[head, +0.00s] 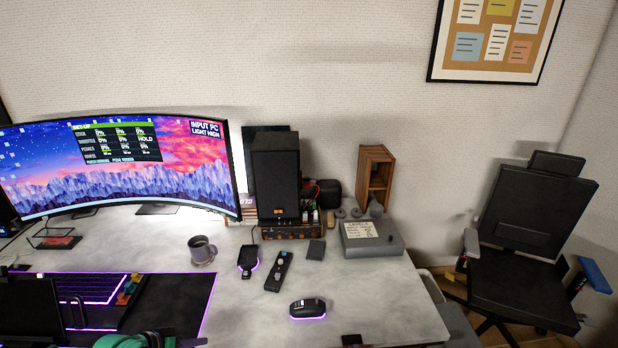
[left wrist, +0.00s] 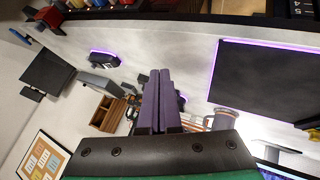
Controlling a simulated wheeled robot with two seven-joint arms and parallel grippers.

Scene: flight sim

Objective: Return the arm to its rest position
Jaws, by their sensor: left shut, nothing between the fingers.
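My left gripper (left wrist: 160,75) shows in the left wrist view, with its two purple fingers pressed together and nothing between them. It points over the desk, and its dark mount with screws fills the bottom of that view. In the head view, a green part of my left arm (head: 135,341) shows at the bottom edge, low over the front of the black desk mat (head: 180,300). The fingers are hard to make out there. My right gripper is not seen in either view.
On the grey desk (head: 360,305) are a curved monitor (head: 120,170), grey mug (head: 202,250), speaker (head: 276,175), remote-like device (head: 279,271), mouse (head: 307,308) and grey box (head: 372,239). A wooden rack (head: 375,178) stands behind. A black chair (head: 530,230) is at right. The front right desk is mostly clear.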

